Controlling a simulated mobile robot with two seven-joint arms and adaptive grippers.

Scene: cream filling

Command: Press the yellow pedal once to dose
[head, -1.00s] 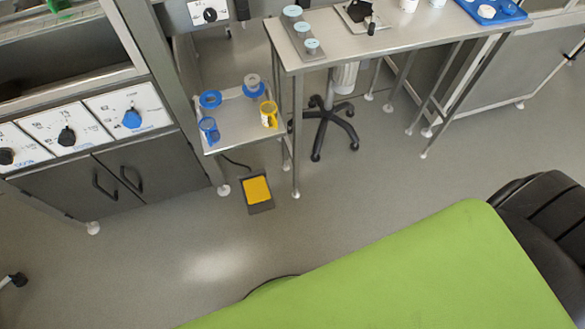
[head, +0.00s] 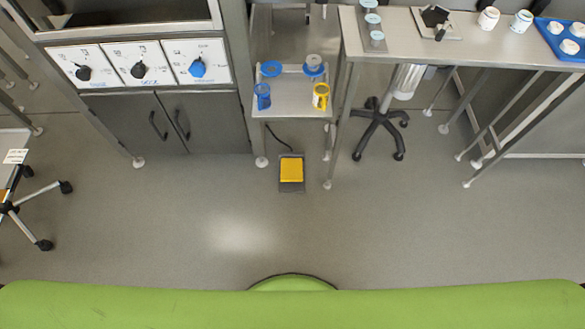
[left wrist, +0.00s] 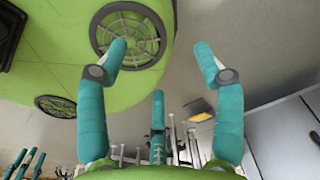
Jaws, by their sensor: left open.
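The yellow pedal (head: 291,170) lies on the floor in a dark grey frame, in front of the small steel side table, with a black cable behind it. Nothing touches it, and it is well ahead of my green base in the head view. A small yellow patch, likely the same pedal (left wrist: 199,117), shows in the left wrist view. My left gripper (left wrist: 160,62) has its teal fingers spread and empty, away from the pedal. Small teal fingers, likely my right gripper's (left wrist: 24,163), show at the lower left of that view; their state is unclear. Neither gripper shows in the head view.
The side table (head: 290,100) holds blue rings and blue and yellow cups. A cabinet (head: 165,125) with knobs stands left, and a long steel table (head: 460,50) right. A wheeled stool base (head: 380,125) is right of the pedal. The floor (head: 160,225) before the pedal is clear.

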